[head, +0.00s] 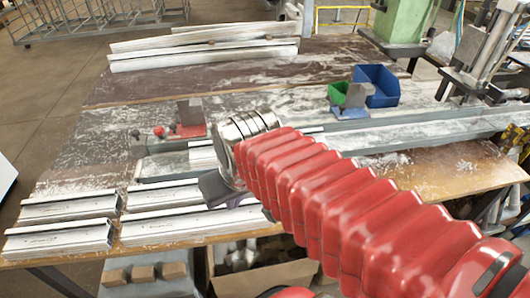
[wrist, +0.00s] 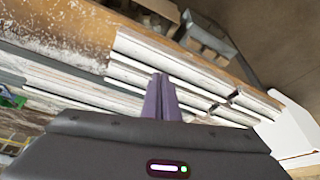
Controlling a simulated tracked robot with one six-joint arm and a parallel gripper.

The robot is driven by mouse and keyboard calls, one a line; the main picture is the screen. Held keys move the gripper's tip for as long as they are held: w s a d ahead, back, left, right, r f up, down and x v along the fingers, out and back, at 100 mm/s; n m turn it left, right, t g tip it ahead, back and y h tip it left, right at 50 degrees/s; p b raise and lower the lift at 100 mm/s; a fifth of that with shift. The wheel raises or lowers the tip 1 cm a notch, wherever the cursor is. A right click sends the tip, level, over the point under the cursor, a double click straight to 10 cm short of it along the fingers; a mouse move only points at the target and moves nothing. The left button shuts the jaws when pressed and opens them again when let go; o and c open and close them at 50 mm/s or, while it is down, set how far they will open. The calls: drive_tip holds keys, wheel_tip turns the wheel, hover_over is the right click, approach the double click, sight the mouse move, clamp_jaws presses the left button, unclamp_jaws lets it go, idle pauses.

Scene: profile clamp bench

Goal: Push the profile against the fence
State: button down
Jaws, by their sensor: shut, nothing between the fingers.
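A pale profile (head: 203,157) lies along the long grey fence rail (head: 440,130) in the head view. My arm hides its middle and right part, so I cannot tell whether it touches the fence. My gripper (head: 222,190) is low over the front of the bench, in front of that profile and close to the loose white profiles. In the wrist view my gripper (wrist: 161,80) is shut and empty, its two purple-grey fingers together, pointing at the white profiles (wrist: 175,62). Contact with them cannot be made out.
Several white profiles (head: 65,238) lie at the bench's front left. More profiles (head: 205,52) lie at the back. Cardboard boxes (head: 262,278) sit below the front edge.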

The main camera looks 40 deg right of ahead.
drive_tip(key=w+d+m+g, duration=0.2)
drive_tip(key=w+d, duration=0.4)
drive_tip(key=d, duration=0.3)
drive_tip(key=w+d+m+g, duration=0.1)
drive_tip(key=w+d+g, duration=0.1)
drive_tip(key=w+d, duration=0.5)
drive_tip(key=d, duration=0.3)
drive_tip(key=shift+d+f+m+y, duration=0.25)
drive_tip(key=shift+f+m+y, duration=0.05)
drive_tip(key=shift+f+m, duration=0.1)
drive_tip(key=shift+w, duration=0.1)
drive_tip(key=w+d+f, duration=0.1)
drive_tip(key=w+f, duration=0.2)
drive_tip(key=f, duration=0.7)
drive_tip(key=shift+w+d, duration=0.3)
drive_tip(key=shift+d, duration=0.05)
